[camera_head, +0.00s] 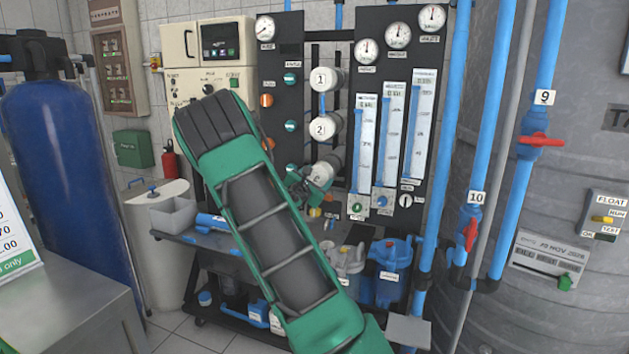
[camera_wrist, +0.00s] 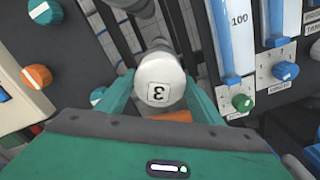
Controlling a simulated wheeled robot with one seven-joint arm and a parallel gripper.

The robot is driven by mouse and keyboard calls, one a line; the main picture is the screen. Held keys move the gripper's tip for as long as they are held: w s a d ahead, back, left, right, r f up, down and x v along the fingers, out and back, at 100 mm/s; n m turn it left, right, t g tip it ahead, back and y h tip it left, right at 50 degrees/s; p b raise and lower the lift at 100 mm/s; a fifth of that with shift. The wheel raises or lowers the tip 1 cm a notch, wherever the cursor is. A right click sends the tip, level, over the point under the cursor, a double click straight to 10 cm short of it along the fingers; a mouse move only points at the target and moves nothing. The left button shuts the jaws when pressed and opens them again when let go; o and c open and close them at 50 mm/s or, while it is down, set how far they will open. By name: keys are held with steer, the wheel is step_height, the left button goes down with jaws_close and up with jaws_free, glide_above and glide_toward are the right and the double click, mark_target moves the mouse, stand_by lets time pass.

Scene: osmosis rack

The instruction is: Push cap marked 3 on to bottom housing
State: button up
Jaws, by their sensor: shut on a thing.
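The white cap marked 3 (camera_wrist: 160,78) sits between the green fingers of my gripper (camera_wrist: 158,98) in the wrist view, its number upside down there. My gripper is shut on it. The cap looks in line with the housing. I cannot tell whether it is seated or a gap remains.
The housings marked 1 (camera_head: 322,79) and 2 (camera_head: 321,127) are above. The dark panel with flow meters (camera_head: 393,130) stands close on the right. Coloured knobs (camera_head: 291,126) are on the left.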

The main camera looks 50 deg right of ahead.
steer(key=shift+w+d, duration=0.2)
steer(key=shift+d, duration=0.25)
steer(key=o, duration=1.2)
steer(key=shift+c, duration=0.2)
steer(key=v, duration=1.1)
steer(key=shift+w+d+f, duration=0.1)
steer(key=shift+f, duration=0.05)
